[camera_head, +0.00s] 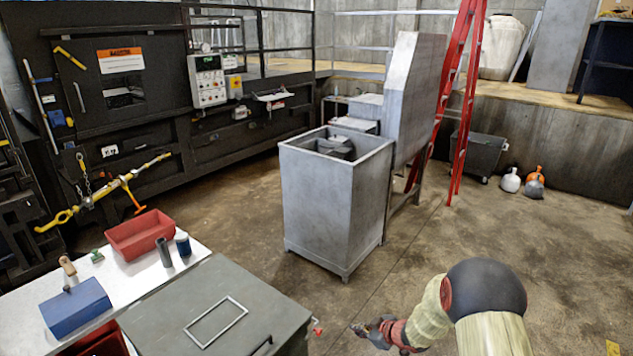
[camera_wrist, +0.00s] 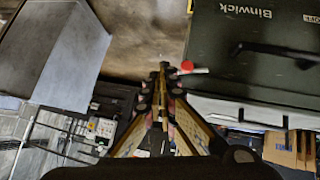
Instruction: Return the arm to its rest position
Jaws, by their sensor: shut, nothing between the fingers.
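My gripper (camera_head: 362,329) is at the lower middle of the head view, to the right of a grey-green lidded box and above the concrete floor. My arm reaches in from the lower right. In the wrist view my gripper (camera_wrist: 163,72) has its fingertips together with nothing between them. It appears clear of the box and of the grey metal bin.
The box (camera_head: 190,315) stands beside a white table (camera_head: 125,277) with a red tray (camera_head: 140,234) and a blue box (camera_head: 76,307). The grey metal bin (camera_head: 322,205) stands ahead. A red ladder (camera_head: 463,95) leans behind it. Floor at right is clear.

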